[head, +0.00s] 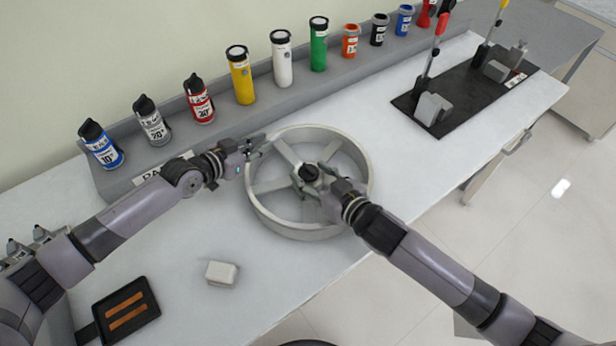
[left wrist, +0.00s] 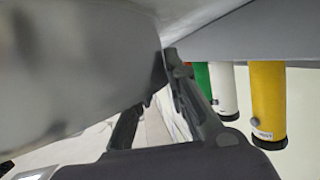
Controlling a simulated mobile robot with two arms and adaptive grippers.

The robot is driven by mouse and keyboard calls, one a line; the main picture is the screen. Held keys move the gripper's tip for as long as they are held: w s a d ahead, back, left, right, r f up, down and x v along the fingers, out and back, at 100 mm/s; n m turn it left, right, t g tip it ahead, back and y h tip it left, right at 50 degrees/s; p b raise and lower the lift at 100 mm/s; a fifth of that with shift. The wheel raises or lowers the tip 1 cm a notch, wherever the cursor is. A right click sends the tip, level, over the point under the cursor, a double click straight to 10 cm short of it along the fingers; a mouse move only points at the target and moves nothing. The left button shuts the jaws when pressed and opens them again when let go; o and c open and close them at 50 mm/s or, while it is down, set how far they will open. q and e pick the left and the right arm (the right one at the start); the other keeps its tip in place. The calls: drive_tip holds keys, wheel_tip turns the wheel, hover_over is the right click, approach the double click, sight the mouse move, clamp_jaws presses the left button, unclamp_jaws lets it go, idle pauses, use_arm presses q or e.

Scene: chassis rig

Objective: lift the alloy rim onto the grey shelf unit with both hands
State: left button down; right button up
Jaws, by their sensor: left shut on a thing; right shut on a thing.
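The alloy rim (head: 292,230) is a pale grey spoked wheel lying flat over the white table, its open face up. I cannot tell whether it touches the table. My left gripper (head: 258,145) is shut on its upper left edge. In the left wrist view the rim (left wrist: 75,60) is a large blurred grey surface by the left gripper's fingers (left wrist: 160,100). My right gripper (head: 312,182) is shut on the rim near the hub and spokes, its fingertips partly hidden. A long grey shelf (head: 220,137) runs along the wall behind; I cannot tell whether it is the task's shelf unit.
Several bottles and cans, including a yellow one (head: 241,76), stand along the grey shelf. A black mat (head: 460,105) with clamps lies to the right. A white block (head: 221,272) and a black tray (head: 148,314) with orange strips are in front. Table right of the rim is clear.

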sight(316, 177)
use_arm(q)
drive_tip(key=shift+s, duration=0.1)
use_arm(e)
drive_tip(key=shift+w+d, duration=0.3)
clamp_jaws()
